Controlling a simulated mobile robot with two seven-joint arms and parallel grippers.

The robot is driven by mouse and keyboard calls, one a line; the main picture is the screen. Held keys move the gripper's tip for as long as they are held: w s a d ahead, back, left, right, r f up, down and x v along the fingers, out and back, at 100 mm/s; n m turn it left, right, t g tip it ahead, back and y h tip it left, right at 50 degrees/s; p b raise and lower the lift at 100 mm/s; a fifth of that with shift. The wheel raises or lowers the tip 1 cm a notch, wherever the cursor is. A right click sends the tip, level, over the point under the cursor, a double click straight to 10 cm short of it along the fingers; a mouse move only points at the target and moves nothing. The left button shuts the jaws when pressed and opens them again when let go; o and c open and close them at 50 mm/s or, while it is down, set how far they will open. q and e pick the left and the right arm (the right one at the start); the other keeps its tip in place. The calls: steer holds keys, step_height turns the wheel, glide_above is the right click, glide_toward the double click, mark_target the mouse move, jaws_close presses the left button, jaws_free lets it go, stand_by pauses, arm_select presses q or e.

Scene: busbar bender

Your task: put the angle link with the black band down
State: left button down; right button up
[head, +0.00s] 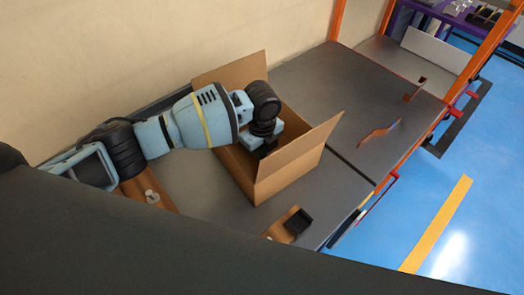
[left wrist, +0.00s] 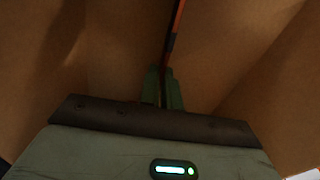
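My left gripper (head: 264,147) reaches down into an open cardboard box (head: 290,179) on the grey table, and its fingertips are hidden by the box wall in the head view. In the left wrist view the fingers (left wrist: 164,90) are close together on a thin copper-coloured strip with a dark section, which looks like the angle link with the black band (left wrist: 176,22). Brown cardboard surrounds it; I cannot tell whether the link touches the box floor. My right gripper is not in view.
Two bent copper-coloured pieces lie on the table (head: 320,80) right of the box, one nearer (head: 380,132) and one farther (head: 415,90). A brown piece with a black block (head: 298,221) lies in front of the box. A wall stands behind; the table's right edge drops to blue floor.

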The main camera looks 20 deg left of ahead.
arm_select(q)
steer(key=shift+f, duration=0.2)
steer(key=c, duration=1.6)
jaws_free()
step_height(320, 180, up, 12)
steer(key=shift+r+p, duration=0.25)
steer(key=shift+p, duration=0.05)
